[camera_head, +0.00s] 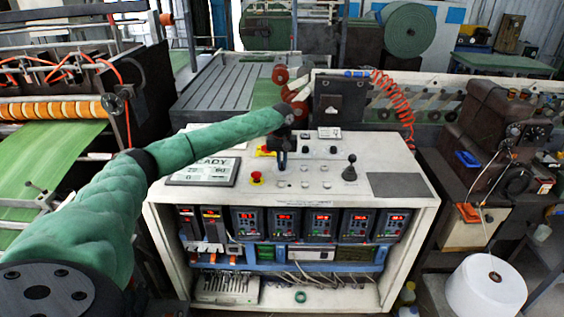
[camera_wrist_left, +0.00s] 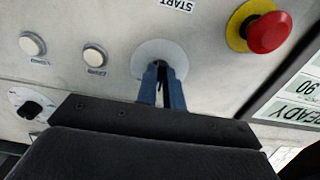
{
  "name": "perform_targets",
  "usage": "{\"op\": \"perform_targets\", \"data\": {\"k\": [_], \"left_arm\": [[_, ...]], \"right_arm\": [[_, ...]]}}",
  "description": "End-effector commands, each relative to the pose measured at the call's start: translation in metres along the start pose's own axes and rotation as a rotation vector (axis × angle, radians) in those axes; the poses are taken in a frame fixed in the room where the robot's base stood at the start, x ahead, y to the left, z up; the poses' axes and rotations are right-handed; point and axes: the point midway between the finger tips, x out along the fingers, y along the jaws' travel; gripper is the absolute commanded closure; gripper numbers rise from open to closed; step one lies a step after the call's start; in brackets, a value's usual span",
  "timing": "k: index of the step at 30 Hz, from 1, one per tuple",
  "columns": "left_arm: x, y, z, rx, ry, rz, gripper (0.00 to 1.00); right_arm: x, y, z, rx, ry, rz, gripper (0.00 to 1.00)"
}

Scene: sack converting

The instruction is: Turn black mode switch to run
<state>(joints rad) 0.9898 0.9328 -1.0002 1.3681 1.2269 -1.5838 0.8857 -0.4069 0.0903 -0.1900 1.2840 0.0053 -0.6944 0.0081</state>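My left gripper (camera_head: 282,160) reaches down to the top of the white control console (camera_head: 400,164). In the left wrist view its two blue fingers (camera_wrist_left: 163,80) are close together at a round grey plate (camera_wrist_left: 150,50). A dark piece shows in the narrow gap between them; it appears to be the black mode switch (camera_wrist_left: 162,76), mostly hidden by the fingers. Its pointing direction and any run marking cannot be read. My right gripper is not in view.
A red emergency stop button (camera_head: 256,178) on a yellow base is near the gripper. White buttons (camera_wrist_left: 95,55), another black knob (camera_wrist_left: 31,109) and a START label (camera_wrist_left: 177,4) surround the plate. A READY display (camera_head: 204,171) is at left, a black joystick (camera_head: 350,170) at right.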

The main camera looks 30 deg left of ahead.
Motion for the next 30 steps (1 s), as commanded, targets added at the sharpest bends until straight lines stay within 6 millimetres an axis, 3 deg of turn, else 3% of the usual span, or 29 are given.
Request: {"op": "perform_targets", "data": {"k": [11, 24, 30], "left_arm": [[-0.002, 0.000, 0.000, 0.054, -0.002, 0.001, 1.00], [-0.003, -0.001, 0.000, 0.380, -0.003, 0.002, 1.00], [-0.003, -0.002, 0.000, 0.543, -0.001, 0.001, 1.00]], "right_arm": [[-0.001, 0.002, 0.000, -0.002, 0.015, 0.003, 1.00], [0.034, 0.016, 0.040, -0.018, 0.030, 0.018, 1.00], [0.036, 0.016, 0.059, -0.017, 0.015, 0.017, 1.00]]}}
